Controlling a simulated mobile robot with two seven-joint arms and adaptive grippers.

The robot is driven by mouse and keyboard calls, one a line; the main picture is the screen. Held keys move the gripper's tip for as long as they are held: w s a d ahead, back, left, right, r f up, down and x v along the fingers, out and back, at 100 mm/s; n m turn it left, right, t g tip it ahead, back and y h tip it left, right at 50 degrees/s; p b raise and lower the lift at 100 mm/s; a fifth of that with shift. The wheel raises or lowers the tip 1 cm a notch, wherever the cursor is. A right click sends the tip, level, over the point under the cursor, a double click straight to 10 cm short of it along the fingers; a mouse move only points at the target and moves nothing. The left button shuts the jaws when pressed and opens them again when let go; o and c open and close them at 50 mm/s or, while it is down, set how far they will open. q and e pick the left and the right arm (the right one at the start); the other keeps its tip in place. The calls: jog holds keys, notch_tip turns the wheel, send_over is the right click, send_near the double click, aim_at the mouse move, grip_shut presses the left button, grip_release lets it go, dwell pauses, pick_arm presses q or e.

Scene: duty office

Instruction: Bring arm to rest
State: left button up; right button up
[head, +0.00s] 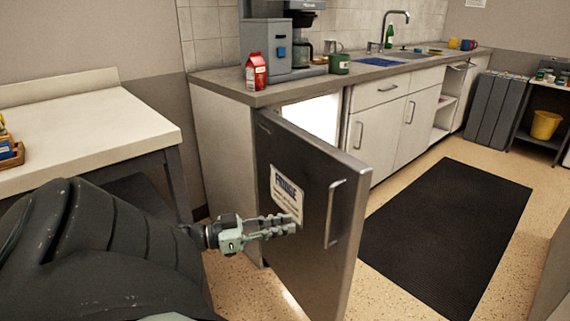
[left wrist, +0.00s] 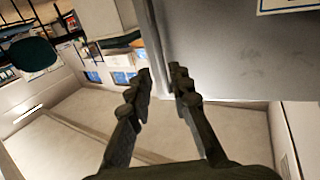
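My left arm comes in from the left in the head view. Its gripper (head: 268,228) points right, in front of the dark door of the fridge (head: 308,225), which stands open. The gripper overlaps the door in the picture; I cannot tell whether they touch. In the left wrist view the two fingers (left wrist: 160,82) are apart with a gap between them and nothing held. The fridge door (left wrist: 225,50) also shows there, behind the fingers at upper right. My right gripper is in neither view.
A counter (head: 265,97) above the fridge bears a red carton (head: 256,72), a green mug (head: 340,64) and a coffee machine (head: 303,45). A pale table (head: 85,135) stands at left. A black mat (head: 445,230) lies on open floor at right.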

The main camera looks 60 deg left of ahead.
pick_arm(q)
jog(key=shift+f, duration=0.1)
jog(key=d+f+n+g+y, duration=0.2)
jog(key=f+g+y, duration=0.15)
jog(key=f, duration=0.65)
jog(key=d+f+n+g+y, duration=0.15)
jog(key=f+y, duration=0.35)
jog(key=f, duration=0.6)
jog(key=s+d+f+g, duration=0.2)
jog(key=d+f+g, duration=0.1)
jog(key=d, duration=0.4)
jog(key=s+d+f+m+g+h, duration=0.1)
jog(key=s+d+f+g, duration=0.1)
jog(key=d, duration=0.5)
jog(key=s+d+f+g, duration=0.3)
jog(key=d+f, duration=0.3)
jog(key=d, duration=0.2)
jog(key=shift+f+g+h, duration=0.3)
jog(key=shift+g+h, duration=0.05)
jog(key=shift+g, duration=0.25)
jog(key=shift+m, duration=0.25)
